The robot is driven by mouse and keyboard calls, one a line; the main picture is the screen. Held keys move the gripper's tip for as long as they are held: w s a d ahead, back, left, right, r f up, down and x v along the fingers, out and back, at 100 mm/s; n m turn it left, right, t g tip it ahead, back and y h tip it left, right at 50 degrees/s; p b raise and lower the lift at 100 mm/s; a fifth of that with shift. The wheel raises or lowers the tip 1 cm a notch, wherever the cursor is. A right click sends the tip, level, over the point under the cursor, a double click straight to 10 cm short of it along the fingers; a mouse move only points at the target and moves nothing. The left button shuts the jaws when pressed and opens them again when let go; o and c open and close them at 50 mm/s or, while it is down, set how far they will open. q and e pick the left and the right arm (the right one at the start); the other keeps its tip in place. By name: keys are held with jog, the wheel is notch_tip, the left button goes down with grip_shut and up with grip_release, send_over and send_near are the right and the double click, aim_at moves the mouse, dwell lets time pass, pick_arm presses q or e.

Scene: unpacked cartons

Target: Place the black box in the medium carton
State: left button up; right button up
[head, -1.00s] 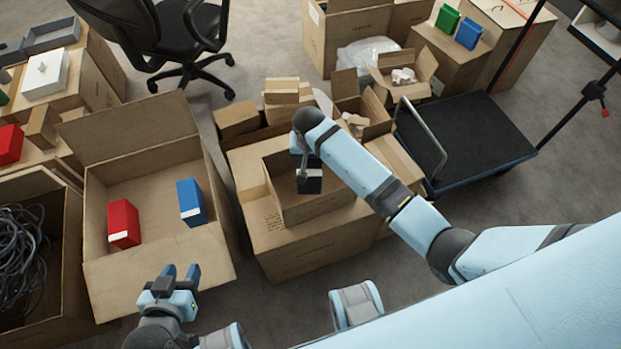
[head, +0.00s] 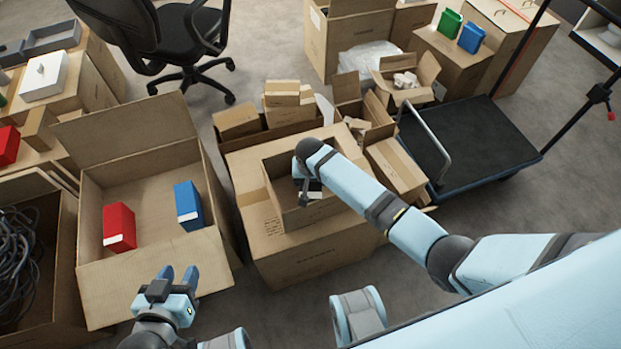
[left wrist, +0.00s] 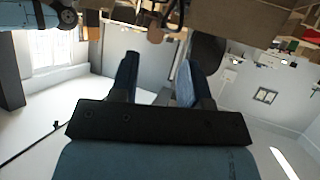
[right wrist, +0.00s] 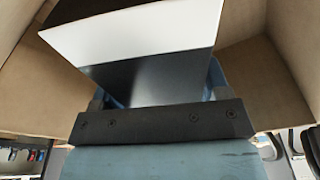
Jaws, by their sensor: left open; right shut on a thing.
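The black box (head: 313,190) has a white face and is inside the medium carton (head: 290,217), an open carton standing on a larger closed one. My right gripper (head: 308,178) reaches down into this carton and is shut on the box. In the right wrist view the box (right wrist: 165,75) fills the space between the fingers, with the carton's brown walls (right wrist: 297,40) around it. Whether the box touches the carton floor is hidden. My left gripper (head: 178,275) is open and empty, in front of the large open carton at the left.
The large open carton (head: 150,250) at the left holds a red box (head: 119,227) and a blue box (head: 188,205). Small cartons (head: 282,100) stand behind the medium carton. A flat cart (head: 470,140) is at the right. An office chair (head: 175,45) stands at the back.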

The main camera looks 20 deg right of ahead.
jog(key=o, duration=1.2)
jog(key=shift+f, duration=0.15)
pick_arm(q)
jog(key=shift+a+f, duration=0.1)
jog(key=shift+f, duration=0.05)
jog(key=shift+f, duration=0.1)
pick_arm(e)
jog(key=r+p, duration=0.1)
jog(key=r, duration=0.3)
jog(key=s+r+p, duration=0.1)
jog(key=r, duration=0.2)
jog(key=r+p, duration=0.1)
jog(key=r, duration=0.3)
jog(key=shift+s+a+r+p, duration=0.25)
jog(key=shift+s+r+p, duration=0.05)
jog(key=shift+s+r, duration=0.05)
pick_arm(q)
jog(key=shift+s+a+g, duration=0.25)
jog(key=shift+a+g, duration=0.05)
pick_arm(e)
jog(key=shift+r, duration=0.25)
pick_arm(q)
jog(key=shift+r, duration=0.35)
pick_arm(e)
jog(key=shift+s, duration=0.15)
